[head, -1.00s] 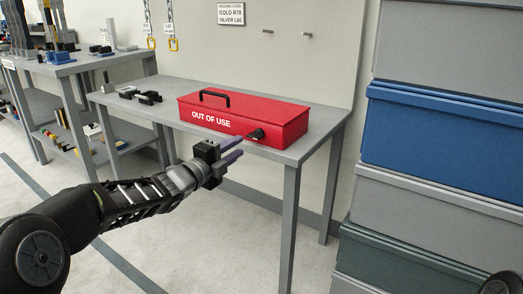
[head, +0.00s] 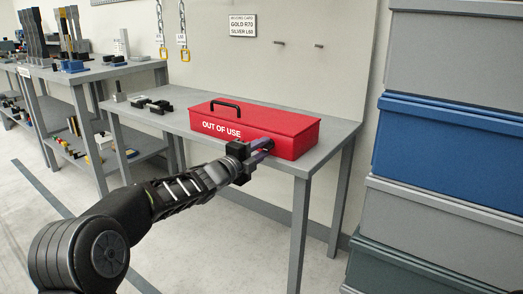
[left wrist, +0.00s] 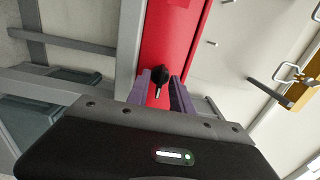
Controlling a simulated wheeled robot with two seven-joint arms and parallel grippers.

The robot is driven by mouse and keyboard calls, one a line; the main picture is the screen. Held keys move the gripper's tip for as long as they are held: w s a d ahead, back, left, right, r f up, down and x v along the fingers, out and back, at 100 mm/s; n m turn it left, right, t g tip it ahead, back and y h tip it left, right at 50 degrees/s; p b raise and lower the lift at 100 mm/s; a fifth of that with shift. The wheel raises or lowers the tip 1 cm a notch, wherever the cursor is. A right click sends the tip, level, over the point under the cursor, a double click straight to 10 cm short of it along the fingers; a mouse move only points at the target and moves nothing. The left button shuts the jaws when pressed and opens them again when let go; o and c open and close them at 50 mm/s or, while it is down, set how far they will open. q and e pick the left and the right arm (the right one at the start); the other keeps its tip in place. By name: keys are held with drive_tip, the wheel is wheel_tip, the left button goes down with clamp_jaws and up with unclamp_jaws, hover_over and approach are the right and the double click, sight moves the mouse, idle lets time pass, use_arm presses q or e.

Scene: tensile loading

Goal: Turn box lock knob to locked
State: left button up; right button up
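A red box (head: 290,131) marked "OUT OF USE", with a black top handle, sits on the grey table. Its black lock knob (left wrist: 160,75) is on the front face, with a small pale pointer toward my gripper in the left wrist view. My left gripper (head: 266,148) is at the box front, its purple fingers reaching toward the knob. In the left wrist view the fingers (left wrist: 162,80) are apart, one on each side of the knob, with gaps visible. In the head view the fingers largely hide the knob. My right gripper is not in view.
The grey table (head: 340,128) has free top to the right of the box. Black clamp-like parts (head: 158,106) lie at its left. Stacked grey and blue bins (head: 445,140) stand at the right. A shelf bench stands at the left.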

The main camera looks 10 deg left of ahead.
use_arm(q)
drive_tip(key=shift+c, duration=0.5)
clamp_jaws()
